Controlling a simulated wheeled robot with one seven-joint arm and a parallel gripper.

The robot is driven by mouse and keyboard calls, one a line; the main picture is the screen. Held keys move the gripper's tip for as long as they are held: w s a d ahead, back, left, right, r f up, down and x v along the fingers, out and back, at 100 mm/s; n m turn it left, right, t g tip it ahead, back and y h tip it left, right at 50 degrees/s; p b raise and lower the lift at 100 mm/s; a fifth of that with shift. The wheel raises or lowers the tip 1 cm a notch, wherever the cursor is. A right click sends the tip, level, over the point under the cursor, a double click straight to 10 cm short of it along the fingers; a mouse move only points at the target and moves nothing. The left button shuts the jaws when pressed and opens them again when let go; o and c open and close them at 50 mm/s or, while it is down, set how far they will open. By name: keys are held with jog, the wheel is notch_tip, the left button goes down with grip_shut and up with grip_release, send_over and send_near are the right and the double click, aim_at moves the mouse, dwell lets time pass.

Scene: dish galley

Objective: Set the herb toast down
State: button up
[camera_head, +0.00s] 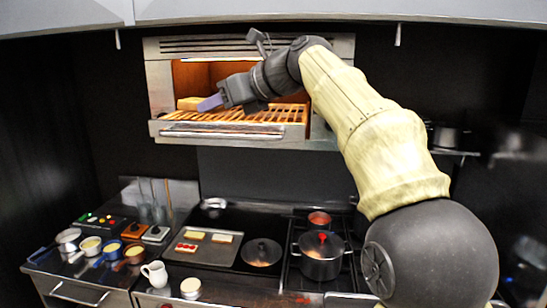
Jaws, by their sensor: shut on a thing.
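My gripper (207,103) is at the open front of a lit wall oven (235,75), reaching in from the right. Its bluish fingers are shut on the herb toast (188,103), a pale golden-brown slab. The toast is at the left side of the oven opening, just above the wire rack (240,114). I cannot tell whether the toast touches the rack. The fingers and wrist hide part of the oven's inside.
Below, a tray (182,257) holds several toast pieces, one with red topping. Small bowls (90,246) and a white jug (155,273) are at the left. The rack's right part is bare.

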jog(key=shift+f, duration=0.3)
jog(key=w+d+f+m+t+h, duration=0.2)
jog(key=w+d+f, duration=0.1)
jog(key=w+f, duration=0.65)
jog(key=w+d+f+m+t+h+b, duration=0.1)
jog(key=w+d+f+m+h, duration=0.3)
jog(key=f, duration=0.8)
jog(key=w+d+f+t+y+b, duration=0.1)
jog(key=w+d+f, duration=0.2)
jog(key=d+f, duration=0.55)
jog(key=w+d+f+m+t+h+b, duration=0.1)
jog(key=w+d+f+m+t+h, duration=0.15)
jog(key=f, duration=1.15)
jog(key=s+d+f+h+b, duration=0.1)
jog(key=s+d+f, duration=0.15)
jog(key=f, duration=0.55)
jog(key=s+d+f+m, duration=0.1)
jog(key=s+d+f, duration=0.15)
jog(key=f, duration=0.65)
jog(key=s+d+f+h+b, duration=0.15)
jog(key=d+f, duration=0.25)
jog(key=f, duration=0.4)
jog(key=s+a+f+m+h+b, duration=0.1)
jog(key=s+f, duration=0.4)
jog(key=s, duration=1)
jog(key=shift+s+f+m+h, duration=0.2)
jog(key=shift+s+m+h, duration=0.15)
jog(key=shift+m, duration=0.4)
